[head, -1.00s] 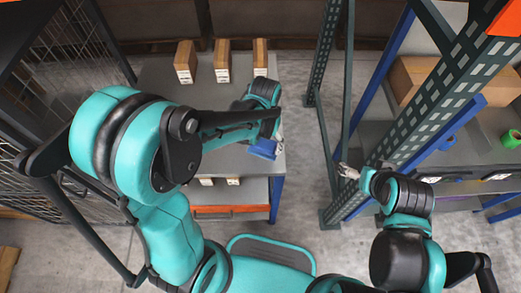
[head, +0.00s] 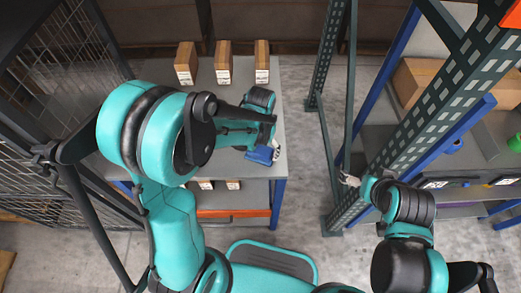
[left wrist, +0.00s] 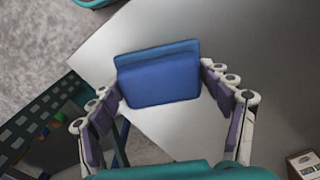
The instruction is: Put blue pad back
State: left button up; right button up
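The blue pad (head: 262,156) is at my left gripper, over the right front part of the grey tabletop. In the left wrist view the blue pad (left wrist: 158,78) sits between the two fingertips of my left gripper (left wrist: 160,85), which close on its left and right edges. Its far side is hidden. I cannot tell from these views how high it is above the top. My right gripper (head: 348,180) is beside the green rack upright at the right, with nothing seen in it; its fingers are too small to judge.
Several brown boxes (head: 223,62) stand along the back of the grey table (head: 290,100). More small boxes sit on a shelf below it. A green perforated rack (head: 400,140) stands right of the gap, with a green roll (head: 514,141) on its shelf. A mesh cage (head: 50,90) is at left.

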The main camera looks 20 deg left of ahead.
aim_at(261, 149)
pick_arm(q)
jog(key=shift+o, duration=0.2)
jog(key=shift+r, duration=0.2)
notch_tip(261, 149, up, 11)
jog(key=p, duration=0.5)
jog(key=s+a+r+n+t, duration=0.1)
jog(key=s+a+r+t, duration=0.3)
jog(key=s+r+t, duration=0.3)
jog(key=shift+s+a+r, duration=0.35)
jog(key=shift+s+r, duration=0.4)
jog(key=shift+s, duration=0.9)
